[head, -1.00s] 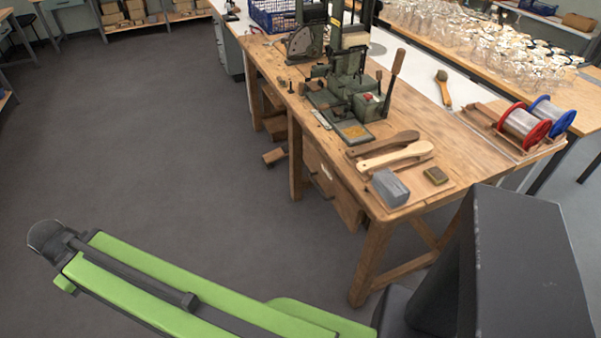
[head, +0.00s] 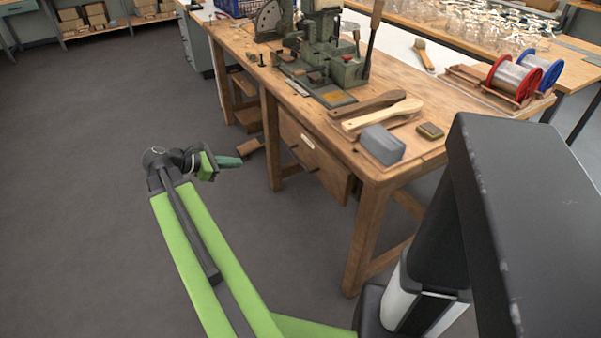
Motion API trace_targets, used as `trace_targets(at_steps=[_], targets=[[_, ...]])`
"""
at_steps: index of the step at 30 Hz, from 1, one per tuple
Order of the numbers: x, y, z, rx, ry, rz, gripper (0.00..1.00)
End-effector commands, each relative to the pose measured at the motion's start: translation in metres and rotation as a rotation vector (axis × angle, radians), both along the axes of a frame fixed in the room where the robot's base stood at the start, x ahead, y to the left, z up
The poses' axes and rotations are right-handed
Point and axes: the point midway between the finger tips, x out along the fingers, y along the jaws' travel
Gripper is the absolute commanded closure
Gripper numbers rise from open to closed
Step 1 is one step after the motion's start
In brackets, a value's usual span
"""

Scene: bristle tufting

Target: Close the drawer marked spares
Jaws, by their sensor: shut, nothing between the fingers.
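A wide wooden drawer (head: 325,174) sits under the near end of the workbench. Its front stands out a little from the bench frame. It has a small pale label (head: 307,140), too small to read, and two dark pulls. My gripper (head: 232,162) is shut and empty, its teal fingers pointing right toward the bench. It is left of the drawer in the picture and apart from it, over the floor. Further along, several smaller wooden drawer-like boxes (head: 248,120) show under the bench, the lowest (head: 250,147) sticking out. Their markings are not visible.
The wooden workbench (head: 405,150) carries a green machine (head: 318,60), wooden brush bodies (head: 382,114), a grey block (head: 382,144) and wire spools (head: 512,80). A bench leg (head: 271,140) stands between my gripper and the wide drawer. The grey floor (head: 90,150) at left is clear.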

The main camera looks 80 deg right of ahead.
Motion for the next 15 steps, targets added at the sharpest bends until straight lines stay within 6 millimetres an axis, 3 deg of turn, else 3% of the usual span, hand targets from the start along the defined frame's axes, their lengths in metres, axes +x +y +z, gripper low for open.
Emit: trace_targets(at_steps=[1, 3, 5, 10, 15], targets=[[-0.031, -0.023, -0.013, -0.003, 0.096, -0.015, 1.0], [-0.062, -0.042, -0.004, 0.005, 0.215, -0.022, 1.0], [-0.079, -0.05, 0.002, 0.012, 0.28, -0.029, 1.0], [-0.091, -0.056, 0.011, 0.02, 0.329, -0.032, 1.0], [-0.101, -0.066, 0.004, 0.019, 0.326, -0.033, 1.0]])
